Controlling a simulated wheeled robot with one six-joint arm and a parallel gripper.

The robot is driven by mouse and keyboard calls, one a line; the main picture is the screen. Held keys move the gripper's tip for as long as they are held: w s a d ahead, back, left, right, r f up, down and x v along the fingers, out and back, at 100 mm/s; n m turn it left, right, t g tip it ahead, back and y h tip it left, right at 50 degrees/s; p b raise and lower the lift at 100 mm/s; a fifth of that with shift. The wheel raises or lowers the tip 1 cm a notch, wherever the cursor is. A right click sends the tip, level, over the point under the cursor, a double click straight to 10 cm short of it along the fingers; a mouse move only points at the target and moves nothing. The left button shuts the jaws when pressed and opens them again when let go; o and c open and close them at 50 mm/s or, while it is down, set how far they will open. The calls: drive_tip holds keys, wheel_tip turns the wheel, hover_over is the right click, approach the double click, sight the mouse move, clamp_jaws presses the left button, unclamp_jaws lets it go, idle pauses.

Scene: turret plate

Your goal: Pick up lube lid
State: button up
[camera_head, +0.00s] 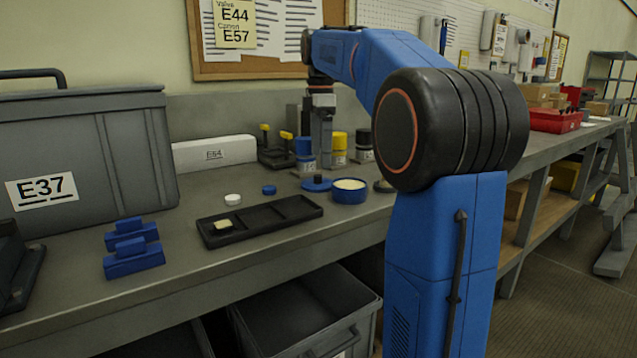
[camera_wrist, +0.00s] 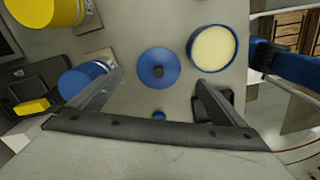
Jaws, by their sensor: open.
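My gripper (camera_head: 318,170) points down above the lid, open and empty. In the wrist view the lid appears ahead, between the spread fingertips of my gripper (camera_wrist: 160,80). The fingers look apart from it. Beside it stands an open blue tin of cream-coloured lube (camera_head: 350,196), also in the wrist view (camera_wrist: 212,48).
Blue and yellow-capped bottles (camera_head: 338,148) stand close behind the lid. A black compartment tray (camera_head: 262,222) lies in front, with a small blue cap (camera_head: 269,190) and a white cap (camera_head: 233,199) behind it. A grey crate (camera_head: 90,150) fills the left of the bench.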

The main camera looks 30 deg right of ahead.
sight(318, 181)
drive_tip(key=shift+f, duration=3.4)
drive_tip(key=c, duration=1.1)
